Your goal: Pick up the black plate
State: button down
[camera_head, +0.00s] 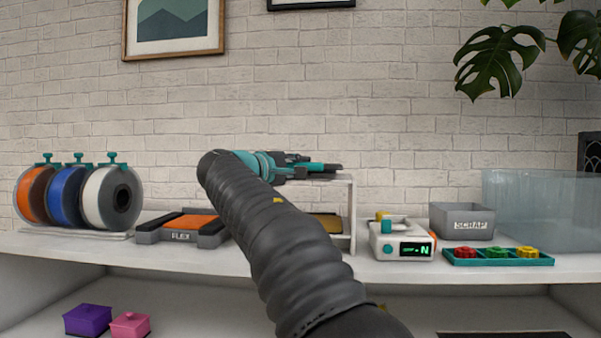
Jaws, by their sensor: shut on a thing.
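My gripper (325,167), teal and dark grey, is at the top of a small white riser (349,205) on the bench, seen from the side behind my arm. It is shut on a thin dark thing, which I take to be the black plate. The plate is mostly hidden by the fingers and my arm, so its outline and whether it touches the riser top cannot be told. A gold plate (326,226) lies under the riser top. An orange plate (190,222) lies in the grey holder marked FLEX (180,238).
Filament spools (75,196) stand at left. Right of the riser are a white device with a green display (401,241), a teal tray of coloured knobs (497,259), a grey SCRAP bin (462,221) and a clear box (540,213). Purple and pink boxes (88,320) sit below.

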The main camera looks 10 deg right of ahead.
jog(key=shift+s+r, duration=0.15)
jog(key=shift+r, duration=0.45)
jog(key=shift+s+r, duration=0.15)
jog(key=shift+r, duration=0.45)
jog(key=s+d+r, duration=0.1)
jog(key=s+r, duration=0.5)
jog(key=s, duration=0.5)
jog(key=shift+r+p, duration=0.2)
jog(key=shift+p, duration=0.2)
